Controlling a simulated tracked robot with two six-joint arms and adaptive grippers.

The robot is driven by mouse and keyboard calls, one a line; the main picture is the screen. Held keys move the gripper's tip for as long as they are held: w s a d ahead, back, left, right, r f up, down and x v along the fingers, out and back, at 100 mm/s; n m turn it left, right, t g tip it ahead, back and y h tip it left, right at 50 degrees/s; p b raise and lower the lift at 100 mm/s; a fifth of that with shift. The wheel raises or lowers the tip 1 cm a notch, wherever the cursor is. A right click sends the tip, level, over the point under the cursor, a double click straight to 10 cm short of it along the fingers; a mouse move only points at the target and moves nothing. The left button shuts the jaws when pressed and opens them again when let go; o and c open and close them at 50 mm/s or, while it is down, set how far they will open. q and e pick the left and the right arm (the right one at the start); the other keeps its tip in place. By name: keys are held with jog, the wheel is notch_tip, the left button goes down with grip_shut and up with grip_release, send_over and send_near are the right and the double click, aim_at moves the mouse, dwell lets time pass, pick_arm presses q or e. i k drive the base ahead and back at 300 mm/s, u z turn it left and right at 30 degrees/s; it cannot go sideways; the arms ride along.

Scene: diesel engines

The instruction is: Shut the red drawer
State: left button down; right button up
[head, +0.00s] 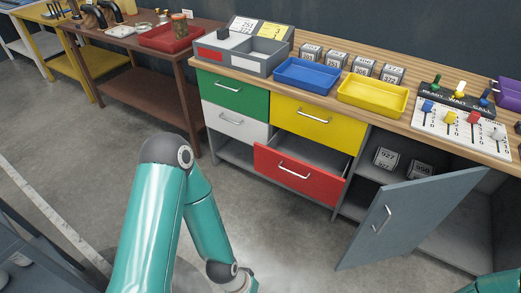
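The red drawer (298,175) is in the lower middle of the workbench cabinet and stands pulled out, with its grey inside showing at the top. It has a silver bar handle (294,170) on its front. My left arm comes up from the bottom of the head view, left of the red drawer, and bends down at its elbow. My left gripper is below the picture edge. Only a bit of my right arm shows at the bottom right corner, and its gripper is out of view.
Green (234,95), white (236,124) and yellow (317,123) drawers look shut. A grey cabinet door (408,218) stands open right of the red drawer. A blue tray (306,76) and a yellow tray (373,96) sit on the wooden top. Floor before the drawer is clear.

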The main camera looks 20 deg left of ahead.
aim_at(316, 170)
jog(key=z, duration=0.05)
jog(key=i, duration=1)
jog(key=u, duration=0.05)
